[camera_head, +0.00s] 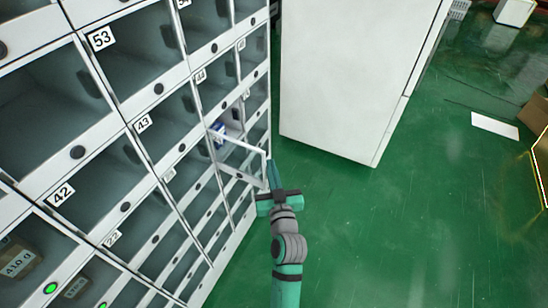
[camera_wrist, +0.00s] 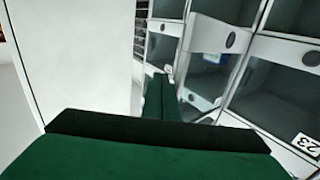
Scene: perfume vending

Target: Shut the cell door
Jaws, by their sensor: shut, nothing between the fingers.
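The cell door (camera_head: 265,170) is a clear panel in a white frame. It stands open, swung out from the locker wall in the head view. Its cell holds a small blue and white box (camera_head: 218,131). My gripper (camera_head: 271,168) is shut and empty, with its fingertips close to the door's outer edge. I cannot tell whether they touch it. In the wrist view the closed green fingers (camera_wrist: 159,88) point toward the lockers, and what looks like the open door (camera_wrist: 203,70) is just to their right.
The locker wall (camera_head: 110,118) of numbered, clear-fronted cells fills the left side. A tall white cabinet (camera_head: 350,80) stands behind my gripper. The green floor (camera_head: 430,220) to the right is mostly clear, with a white sheet (camera_head: 494,126) and a box at the far right.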

